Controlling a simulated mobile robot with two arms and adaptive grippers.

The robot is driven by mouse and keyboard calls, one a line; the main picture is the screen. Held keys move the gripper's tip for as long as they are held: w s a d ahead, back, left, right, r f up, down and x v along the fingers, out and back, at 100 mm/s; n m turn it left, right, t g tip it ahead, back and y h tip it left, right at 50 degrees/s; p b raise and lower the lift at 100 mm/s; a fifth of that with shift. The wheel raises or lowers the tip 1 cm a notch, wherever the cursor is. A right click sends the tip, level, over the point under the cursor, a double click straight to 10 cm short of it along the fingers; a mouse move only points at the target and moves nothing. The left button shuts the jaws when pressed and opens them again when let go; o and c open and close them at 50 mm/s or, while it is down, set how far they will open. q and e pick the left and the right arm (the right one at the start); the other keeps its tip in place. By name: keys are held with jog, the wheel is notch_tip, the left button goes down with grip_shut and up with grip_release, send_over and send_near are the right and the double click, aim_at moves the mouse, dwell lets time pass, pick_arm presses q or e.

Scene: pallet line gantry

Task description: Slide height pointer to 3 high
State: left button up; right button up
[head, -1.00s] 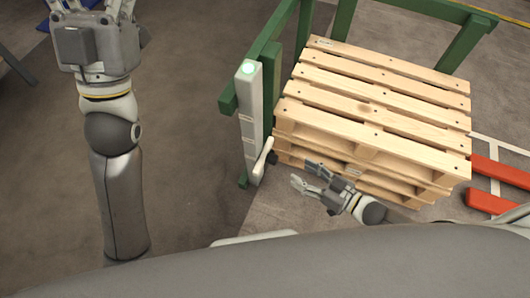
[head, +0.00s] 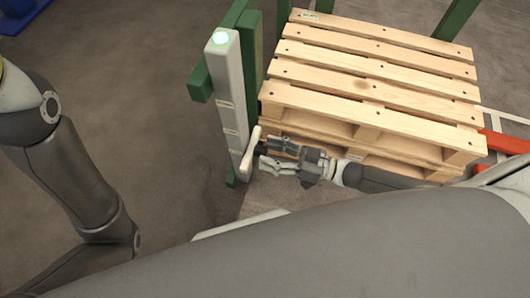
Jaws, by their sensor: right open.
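The height pointer (head: 250,148), a pale bar with a dark knob, sits low on a light grey upright post (head: 227,85) with several marks along its face. It is slightly tilted in the picture. My right gripper (head: 265,153) is open, its fingers pointing left at the pointer's dark knob. One fingertip shows above the knob and one below it. I cannot tell whether they touch it. My left gripper is out of the picture; only my left arm shows at the left edge.
A stack of wooden pallets (head: 375,75) fills the area right of the post, close above my right arm. Red forks (head: 505,141) show at the right. Floor left of the post is clear.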

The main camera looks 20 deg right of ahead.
jog(key=shift+x, duration=1)
grip_shut()
